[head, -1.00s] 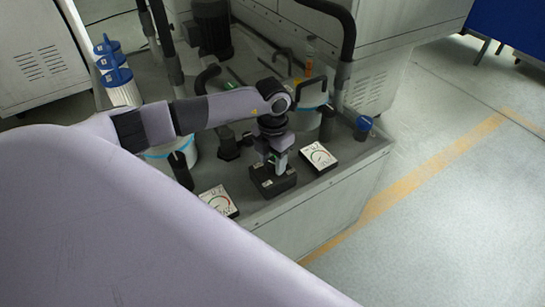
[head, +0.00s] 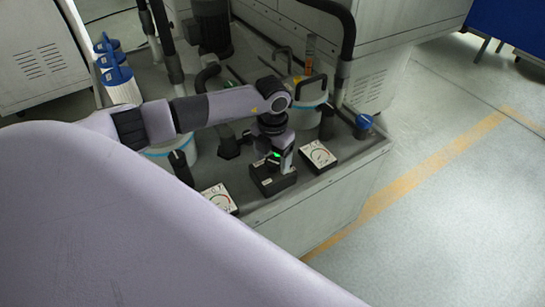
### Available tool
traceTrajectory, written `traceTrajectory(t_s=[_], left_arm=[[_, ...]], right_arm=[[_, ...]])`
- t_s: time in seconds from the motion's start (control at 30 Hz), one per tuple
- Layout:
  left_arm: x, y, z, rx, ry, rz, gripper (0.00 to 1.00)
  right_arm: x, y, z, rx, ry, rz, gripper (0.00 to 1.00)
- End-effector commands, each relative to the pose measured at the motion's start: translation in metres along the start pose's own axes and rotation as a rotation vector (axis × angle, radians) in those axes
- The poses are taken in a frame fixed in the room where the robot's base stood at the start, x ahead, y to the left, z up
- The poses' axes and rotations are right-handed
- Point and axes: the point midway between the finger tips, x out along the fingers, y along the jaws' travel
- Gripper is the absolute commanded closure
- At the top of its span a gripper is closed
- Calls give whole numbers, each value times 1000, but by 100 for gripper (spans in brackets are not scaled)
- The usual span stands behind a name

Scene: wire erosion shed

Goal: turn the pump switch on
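The pump switch appears to be the low black box (head: 266,187) on the front part of the grey machine deck, between two white dial gauges. My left gripper (head: 281,165) points down at the top of this box, very close to it or touching. The gripper and wrist hide much of the box top. A bright green light (head: 275,155) shows beside the fingers; I cannot tell for certain whether it belongs to the switch. The fingers are too small and covered to tell open from shut. My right gripper is not in view.
Gauges stand left (head: 219,198) and right (head: 318,155) of the box. Close by are a black handle (head: 182,169), a blue-topped knob (head: 363,124), a white canister (head: 307,108) and an orange tube (head: 311,47). Blue-white filters (head: 118,78) stand at left. The floor at right is clear.

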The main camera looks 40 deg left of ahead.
Motion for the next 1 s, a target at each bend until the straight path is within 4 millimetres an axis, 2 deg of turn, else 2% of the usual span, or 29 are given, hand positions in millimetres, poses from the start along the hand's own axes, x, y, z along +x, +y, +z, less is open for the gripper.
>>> traceTrajectory(t_s=[0.27,0.53,0.7,1.0], left_arm=[[-6,0,0,2,0,0,28],[-49,0,1,1,-4,0,28],[-68,0,0,2,-1,0,28],[-72,0,0,0,1,0,28]], right_arm=[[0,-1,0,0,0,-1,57],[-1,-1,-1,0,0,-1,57],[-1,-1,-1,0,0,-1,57],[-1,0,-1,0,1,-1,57]])
